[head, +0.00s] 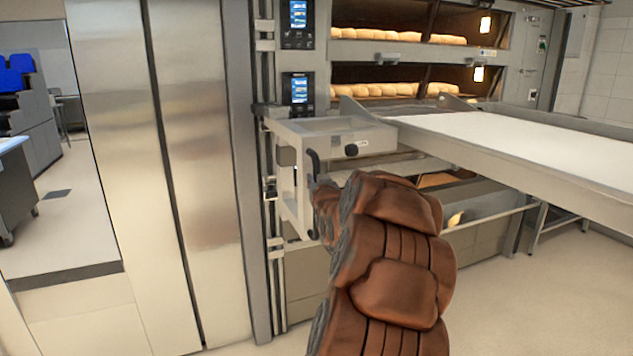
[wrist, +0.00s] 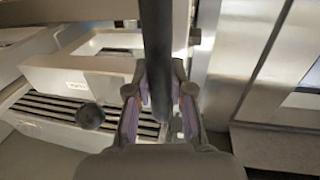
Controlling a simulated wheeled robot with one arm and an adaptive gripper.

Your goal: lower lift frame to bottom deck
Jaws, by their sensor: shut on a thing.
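The lift frame (head: 372,133) is a pale box-like carriage on a vertical rail at the left side of the deck oven. It carries a long loading tray (head: 480,152) with a white top that reaches to the right. A dark upright handle (head: 313,165) is on the frame's front, with a round black knob (head: 351,150) beside it. In the wrist view the handle bar (wrist: 156,50) runs between the fingers of my gripper (wrist: 158,105), which is shut on it. In the head view my brown arm hides most of the gripper and part of the frame's lower side.
Upper oven decks (head: 390,90) hold several loaves behind glass. A lower deck (head: 455,215) shows a lit opening below the tray. Steel panels (head: 190,130) stand close on the left. The floor (head: 540,300) at the lower right is clear.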

